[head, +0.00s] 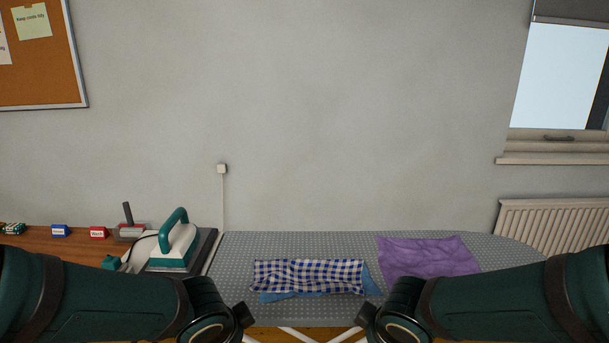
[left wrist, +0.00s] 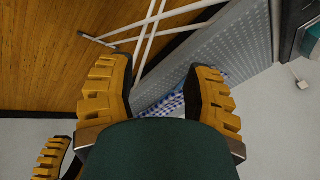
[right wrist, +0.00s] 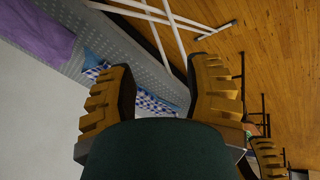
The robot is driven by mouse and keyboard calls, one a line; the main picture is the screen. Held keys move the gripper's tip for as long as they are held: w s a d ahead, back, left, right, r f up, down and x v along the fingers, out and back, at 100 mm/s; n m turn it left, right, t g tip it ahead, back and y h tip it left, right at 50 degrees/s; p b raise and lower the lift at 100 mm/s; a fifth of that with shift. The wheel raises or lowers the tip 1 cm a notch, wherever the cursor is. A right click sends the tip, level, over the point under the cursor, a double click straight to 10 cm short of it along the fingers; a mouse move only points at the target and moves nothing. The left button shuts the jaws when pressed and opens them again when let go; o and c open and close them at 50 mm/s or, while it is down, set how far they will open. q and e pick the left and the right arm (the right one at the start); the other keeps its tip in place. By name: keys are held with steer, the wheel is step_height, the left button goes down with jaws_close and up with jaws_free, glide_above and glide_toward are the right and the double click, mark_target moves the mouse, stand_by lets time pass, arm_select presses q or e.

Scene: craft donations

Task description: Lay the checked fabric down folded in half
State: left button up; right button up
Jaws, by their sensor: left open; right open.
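The blue-and-white checked fabric (head: 308,276) lies as a wide, shallow strip on the ironing board (head: 330,310), on top of a plain blue cloth (head: 372,284) that shows at its right and front edges. It also shows partly behind the fingers in the left wrist view (left wrist: 172,104) and in the right wrist view (right wrist: 150,101). My left gripper (left wrist: 158,72) is open and empty, in front of the board and apart from the fabric. My right gripper (right wrist: 163,70) is open and empty, also in front of the board and apart from the fabric.
A purple cloth (head: 428,256) lies on the board right of the checked fabric. A teal-and-white iron (head: 174,246) stands at the left, beside a wooden surface (head: 50,242) with small labelled blocks. The wall is behind; grey board around the cloths is clear.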

arm_select(q)
steer(key=s+d+f+n+g+h, duration=0.1)
steer(key=f+n, duration=0.3)
steer(key=f, duration=0.5)
steer(key=s+d+f+n+g+h, duration=0.1)
steer(key=s+f+n, duration=0.3)
steer(key=f, duration=0.5)
steer(key=s+d+f+n+g+h, duration=0.1)
steer(key=s+f+n, duration=0.2)
steer(key=f, duration=0.6)
steer(key=shift+f+n, duration=0.35)
steer(key=shift+n, duration=0.55)
arm_select(e)
steer(key=s+a+f+m+g+y, duration=0.1)
steer(key=f+m, duration=0.3)
steer(key=f, duration=0.5)
steer(key=s+a+f+m+g+y, duration=0.1)
steer(key=s+f+m, duration=0.3)
steer(key=f, duration=0.5)
steer(key=s+a+f+m+g+y, duration=0.1)
steer(key=s+f+m, duration=0.2)
steer(key=f, duration=0.6)
steer(key=shift+f+m, duration=0.35)
steer(key=shift+m, duration=0.65)
